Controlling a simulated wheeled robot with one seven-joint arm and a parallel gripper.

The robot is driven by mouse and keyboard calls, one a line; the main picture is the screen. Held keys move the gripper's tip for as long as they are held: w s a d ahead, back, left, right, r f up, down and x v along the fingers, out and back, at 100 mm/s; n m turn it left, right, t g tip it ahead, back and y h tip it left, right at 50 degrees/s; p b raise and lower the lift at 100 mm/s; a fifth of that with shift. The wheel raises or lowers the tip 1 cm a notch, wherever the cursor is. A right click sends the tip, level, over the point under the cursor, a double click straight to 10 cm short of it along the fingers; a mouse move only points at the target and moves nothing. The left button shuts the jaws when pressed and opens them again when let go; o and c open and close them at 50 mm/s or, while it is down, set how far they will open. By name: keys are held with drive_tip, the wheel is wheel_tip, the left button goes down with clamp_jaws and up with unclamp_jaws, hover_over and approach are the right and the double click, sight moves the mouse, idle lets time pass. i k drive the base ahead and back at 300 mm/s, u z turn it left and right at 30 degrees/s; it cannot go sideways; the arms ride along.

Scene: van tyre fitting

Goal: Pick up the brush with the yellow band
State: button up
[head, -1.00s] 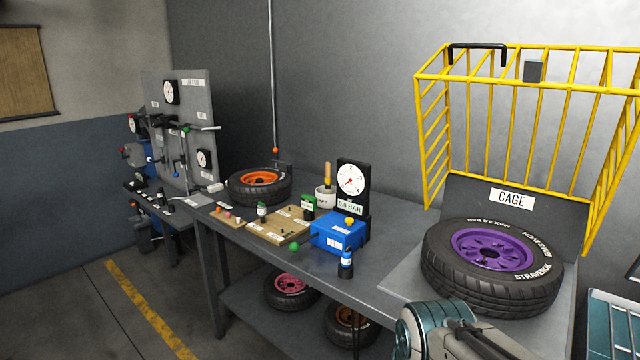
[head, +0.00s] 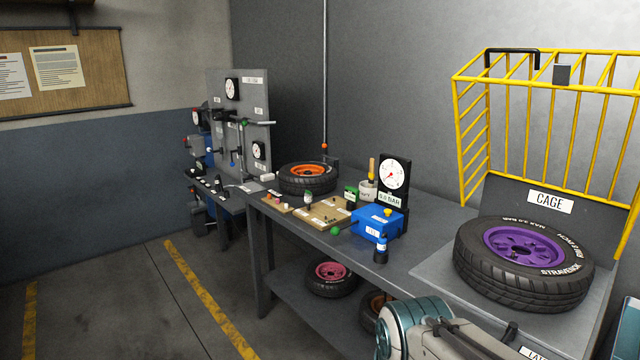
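A brush (head: 372,168) with a wooden handle and what looks like a yellow band stands upright in a pale labelled pot (head: 367,191) on the bench. The pot hides its lower end. It is between the tyre with the orange rim and the dial gauge stand. Only part of my arm shows at the bottom right; my gripper is not in view.
The bench (head: 425,232) also holds a blue box (head: 376,224), a dark bottle (head: 381,250), a gauge stand (head: 393,172), a wooden board (head: 322,214) and an orange-rimmed tyre (head: 308,178). A yellow cage (head: 476,145) stands over a purple-rimmed tyre (head: 522,262) at right. Floor at left is clear.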

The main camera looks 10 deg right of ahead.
sight(372, 161)
drive_tip(key=z, duration=0.1)
drive_tip(key=k, duration=0.2)
drive_tip(key=u, duration=0.95)
drive_tip(key=i, duration=1.5)
drive_tip(key=z, duration=0.6)
drive_tip(key=i, duration=1.2)
drive_tip(key=z, duration=1.65)
drive_tip(key=i, duration=0.6)
drive_tip(key=z, duration=0.45)
